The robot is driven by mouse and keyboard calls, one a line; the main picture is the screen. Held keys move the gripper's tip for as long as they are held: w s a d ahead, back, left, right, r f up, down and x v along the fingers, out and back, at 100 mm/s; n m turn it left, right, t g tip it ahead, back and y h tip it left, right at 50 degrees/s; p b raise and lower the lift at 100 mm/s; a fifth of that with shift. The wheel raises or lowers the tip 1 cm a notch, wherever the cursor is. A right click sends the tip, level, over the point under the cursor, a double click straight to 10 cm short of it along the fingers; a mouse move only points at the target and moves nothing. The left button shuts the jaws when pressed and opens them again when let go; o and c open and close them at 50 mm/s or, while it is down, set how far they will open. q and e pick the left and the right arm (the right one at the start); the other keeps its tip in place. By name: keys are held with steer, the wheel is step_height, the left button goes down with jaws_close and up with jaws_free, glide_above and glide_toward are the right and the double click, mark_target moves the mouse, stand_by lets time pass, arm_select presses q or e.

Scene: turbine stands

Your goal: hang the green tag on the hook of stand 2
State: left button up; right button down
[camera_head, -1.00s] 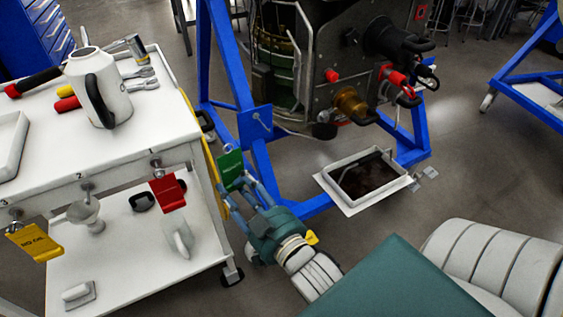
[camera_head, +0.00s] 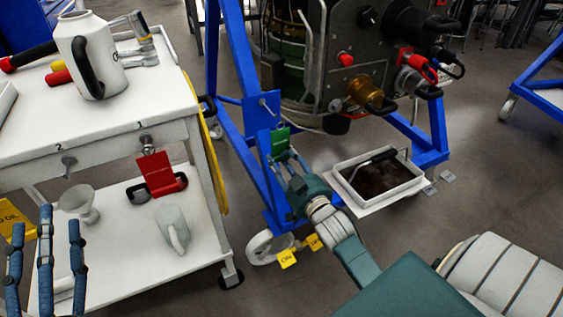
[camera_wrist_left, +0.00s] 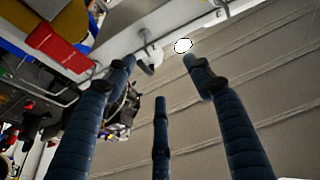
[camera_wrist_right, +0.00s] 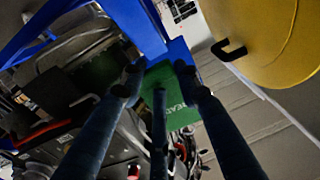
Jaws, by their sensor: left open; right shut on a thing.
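The green tag (camera_head: 281,140) is between the fingers of my right gripper (camera_head: 287,160), which is shut on it. In the head view the tag is just below and right of a silver hook (camera_head: 265,106) on the blue plate of the blue turbine stand (camera_head: 232,62). I cannot tell whether they touch. In the right wrist view the green tag (camera_wrist_right: 164,92) shows partly readable white lettering, in front of blue metal. No stand number is readable. My left gripper (camera_head: 45,228) is open and empty at the cart's front left; its spread fingers also show in the left wrist view (camera_wrist_left: 158,75).
The white cart (camera_head: 95,142) stands left, with a jug (camera_head: 92,58) and tools on top. A red tag (camera_head: 158,172) hangs from its hook 1; hook 2 (camera_head: 68,162) is empty. A drip tray (camera_head: 375,178) lies beside the stand. A yellow round object (camera_wrist_right: 262,40) is near my right gripper.

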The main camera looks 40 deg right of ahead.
steer(key=shift+w+d+b, duration=0.15)
steer(key=shift+w+b, duration=0.4)
steer(key=shift+w, duration=0.6)
arm_select(q)
steer(key=shift+s+r+t+h, duration=0.15)
steer(key=shift+s+r+t, duration=0.35)
steer(key=shift+r, duration=0.35)
steer(key=shift+s+r+t+h, duration=0.1)
steer(key=shift+s+r+t, duration=0.35)
steer(key=shift+r, duration=0.35)
steer(key=shift+s+r+t+h, duration=0.15)
steer(key=shift+s+r+t, duration=0.2)
steer(key=shift+r+t, duration=0.35)
arm_select(e)
steer(key=shift+w+d, duration=0.15)
steer(key=shift+w, duration=0.8)
arm_select(q)
steer(key=shift+w+g, duration=0.1)
steer(key=shift+g, duration=0.15)
step_height(320, 180, down, 6)
steer(key=w+g+y+p, duration=0.1)
steer(key=w+g, duration=0.1)
steer(key=g, duration=0.1)
steer(key=shift+w, duration=0.35)
arm_select(e)
steer(key=shift+w, duration=0.1)
arm_select(q)
steer(key=shift+p, duration=0.3)
